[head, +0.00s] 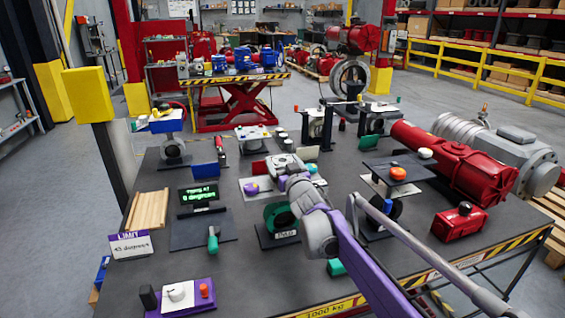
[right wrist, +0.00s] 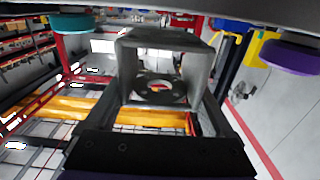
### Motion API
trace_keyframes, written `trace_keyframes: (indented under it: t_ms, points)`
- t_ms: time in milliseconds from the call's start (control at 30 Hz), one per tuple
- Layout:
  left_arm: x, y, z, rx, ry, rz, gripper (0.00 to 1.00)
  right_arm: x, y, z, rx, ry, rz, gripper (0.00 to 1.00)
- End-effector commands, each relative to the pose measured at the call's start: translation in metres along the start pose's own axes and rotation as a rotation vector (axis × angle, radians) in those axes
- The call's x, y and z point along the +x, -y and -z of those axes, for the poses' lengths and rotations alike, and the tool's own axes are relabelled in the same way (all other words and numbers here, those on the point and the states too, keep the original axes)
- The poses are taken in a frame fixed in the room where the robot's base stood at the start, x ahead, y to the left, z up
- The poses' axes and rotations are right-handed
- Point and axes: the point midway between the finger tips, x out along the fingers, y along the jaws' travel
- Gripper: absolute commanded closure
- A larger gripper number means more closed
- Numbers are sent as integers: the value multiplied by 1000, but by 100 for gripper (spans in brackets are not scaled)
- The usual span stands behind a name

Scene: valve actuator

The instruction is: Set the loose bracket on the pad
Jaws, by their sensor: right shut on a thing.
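The loose bracket (right wrist: 160,45) is a grey, box-like frame with a round hole in its plate. It sits between the jaws of my right gripper (right wrist: 160,80) in the right wrist view. In the head view my right gripper (head: 289,182) is above the table, and my own wrist largely hides it and the bracket. A dark pad (head: 265,238) with a label reading PAD stands below and left of my right wrist, with a green ring-shaped part on it. My arm covers part of its right side. My left gripper is not in view.
A grey actuator (head: 284,164) on a white plate stands close behind my gripper. A stand with an orange button (head: 398,173) and a red actuator (head: 455,165) are to the right. A green-lit display (head: 199,194) stands left.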

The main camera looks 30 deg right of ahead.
Motion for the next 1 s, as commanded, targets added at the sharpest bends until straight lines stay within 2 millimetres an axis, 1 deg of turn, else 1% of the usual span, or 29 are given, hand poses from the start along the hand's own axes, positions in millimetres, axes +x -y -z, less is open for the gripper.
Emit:
trace_keyframes:
  t_ms: [700, 733, 800, 1000]
  points:
    - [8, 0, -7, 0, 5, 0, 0, 0, 0, -18, 0, -1, 1, 100]
    - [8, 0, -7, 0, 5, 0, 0, 0, 0, -18, 0, -1, 1, 11]
    - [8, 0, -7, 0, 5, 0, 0, 0, 0, -17, 0, -1, 1, 0]
    - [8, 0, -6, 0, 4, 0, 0, 0, 0, -18, 0, 0, 0, 0]
